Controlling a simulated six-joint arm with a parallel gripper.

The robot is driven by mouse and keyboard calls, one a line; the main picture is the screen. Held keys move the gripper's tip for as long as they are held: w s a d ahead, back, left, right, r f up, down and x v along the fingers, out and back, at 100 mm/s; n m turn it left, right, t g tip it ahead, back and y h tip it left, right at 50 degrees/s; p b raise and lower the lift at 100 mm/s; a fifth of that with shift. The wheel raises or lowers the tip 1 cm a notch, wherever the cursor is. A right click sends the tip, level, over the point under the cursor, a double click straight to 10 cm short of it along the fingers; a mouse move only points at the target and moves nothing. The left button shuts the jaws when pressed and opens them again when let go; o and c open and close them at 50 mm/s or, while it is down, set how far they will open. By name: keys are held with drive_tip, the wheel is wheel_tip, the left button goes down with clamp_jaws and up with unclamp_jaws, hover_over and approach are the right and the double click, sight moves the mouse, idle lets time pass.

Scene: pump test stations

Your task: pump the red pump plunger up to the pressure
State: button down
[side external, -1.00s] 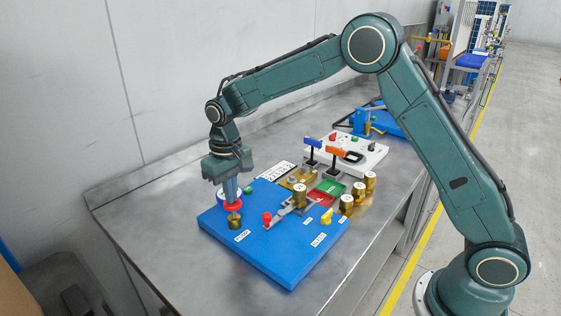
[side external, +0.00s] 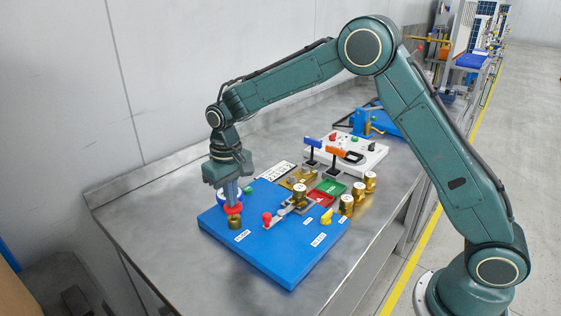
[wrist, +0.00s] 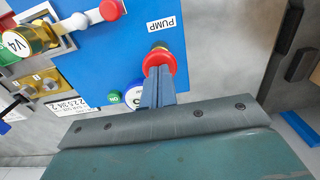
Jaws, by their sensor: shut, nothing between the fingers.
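The red pump plunger (side external: 233,208) stands on a brass base (side external: 235,222) at the left corner of the blue board (side external: 285,262). My gripper (side external: 232,200) points down with its shut fingertips at the top of the red plunger knob. In the wrist view the two blue-grey fingers (wrist: 158,80) lie together against the red knob (wrist: 159,61), with nothing between them. The label PUMP (wrist: 162,24) is beside it. A round gauge (wrist: 134,93) with a blue rim is partly hidden behind the fingers, so its reading cannot be told.
A red-knobbed lever (side external: 267,217) and a brass V4 valve (wrist: 30,41) are near the plunger. A green button (wrist: 114,97) is beside the gauge. Brass weights (side external: 347,205) and a white panel (side external: 365,160) stand farther back. The metal table's front left is clear.

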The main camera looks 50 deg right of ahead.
drive_tip(key=shift+r, duration=1.55)
wheel_tip(320, 180, up, 5)
idle(0.4)
